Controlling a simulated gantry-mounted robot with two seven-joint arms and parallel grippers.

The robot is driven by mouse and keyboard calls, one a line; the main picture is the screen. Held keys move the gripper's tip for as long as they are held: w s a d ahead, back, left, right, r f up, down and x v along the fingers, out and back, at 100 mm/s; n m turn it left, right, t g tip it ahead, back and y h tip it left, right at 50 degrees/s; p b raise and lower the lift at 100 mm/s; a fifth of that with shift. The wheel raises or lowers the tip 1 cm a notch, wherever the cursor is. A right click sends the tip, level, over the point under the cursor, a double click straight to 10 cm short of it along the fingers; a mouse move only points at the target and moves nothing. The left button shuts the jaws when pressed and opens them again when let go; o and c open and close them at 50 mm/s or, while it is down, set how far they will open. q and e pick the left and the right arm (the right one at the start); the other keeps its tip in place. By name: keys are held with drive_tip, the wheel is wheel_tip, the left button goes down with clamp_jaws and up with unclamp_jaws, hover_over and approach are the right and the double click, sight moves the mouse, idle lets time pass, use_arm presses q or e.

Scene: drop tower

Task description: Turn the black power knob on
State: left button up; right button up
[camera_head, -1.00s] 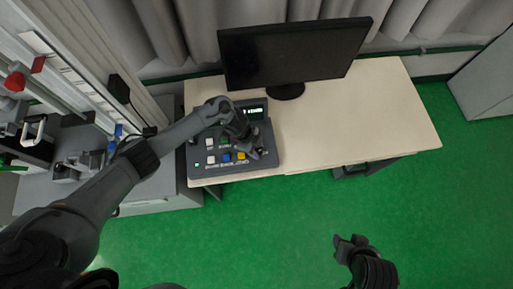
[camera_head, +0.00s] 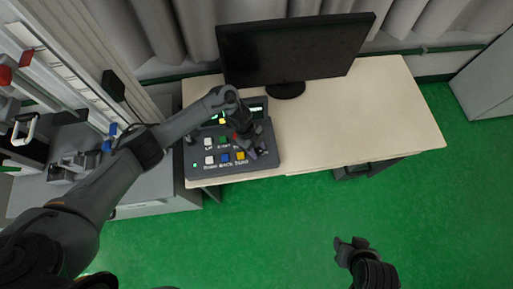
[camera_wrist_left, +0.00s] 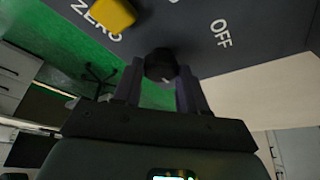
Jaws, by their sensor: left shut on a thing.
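The black power knob (camera_wrist_left: 160,65) sits on the dark control panel, near a white "OFF" label, in the left wrist view. My left gripper (camera_wrist_left: 160,92) is shut on it, with one finger on each side. In the head view my left gripper (camera_head: 257,151) is over the right part of the control panel (camera_head: 232,175) and hides the knob.
A yellow button (camera_wrist_left: 112,13) lies close to the knob, beside the "ZERO" label. Several other coloured buttons and a lit display (camera_head: 256,108) are on the panel. A black monitor (camera_head: 295,52) stands behind it. The desk's right side (camera_head: 370,115) is clear.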

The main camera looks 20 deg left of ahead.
use_arm(q)
drive_tip(key=o, duration=1)
drive_tip(key=p+v, duration=0.1)
drive_tip(key=v, duration=0.9)
drive_tip(key=shift+a+r, duration=0.2)
drive_tip(key=shift+r, duration=0.1)
